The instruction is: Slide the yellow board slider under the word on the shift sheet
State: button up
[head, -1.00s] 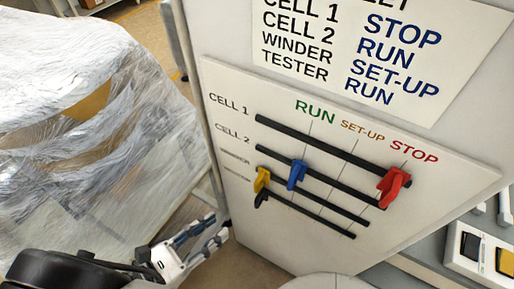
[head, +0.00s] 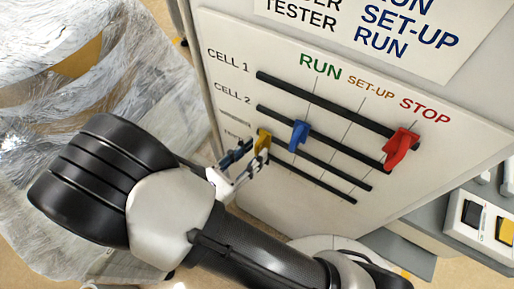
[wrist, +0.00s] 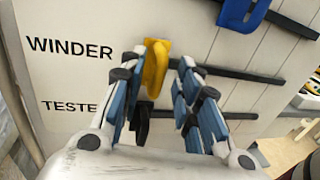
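The yellow slider (head: 263,141) is at the left end of the WINDER track, left of the RUN column. It also shows in the wrist view (wrist: 155,68), beside the word WINDER. My gripper (head: 250,160) is open at the board's left side. In the wrist view its fingertips (wrist: 157,70) are either side of the yellow slider, with gaps showing. The shift sheet (head: 440,62) is cut off at the top; SET-UP and RUN show on its lower lines. The board (head: 460,150) has RUN, SET-UP and STOP headings.
A blue slider (head: 299,135) is on the CELL 2 track under RUN. A red slider (head: 401,148) is on the CELL 1 track under STOP. A black slider (wrist: 141,122) sits just below the yellow one. The WINDER track (wrist: 240,75) right of the yellow slider is clear.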

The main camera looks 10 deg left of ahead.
jog(key=shift+x, duration=1.2)
jog(key=shift+c, duration=0.5)
grip_shut()
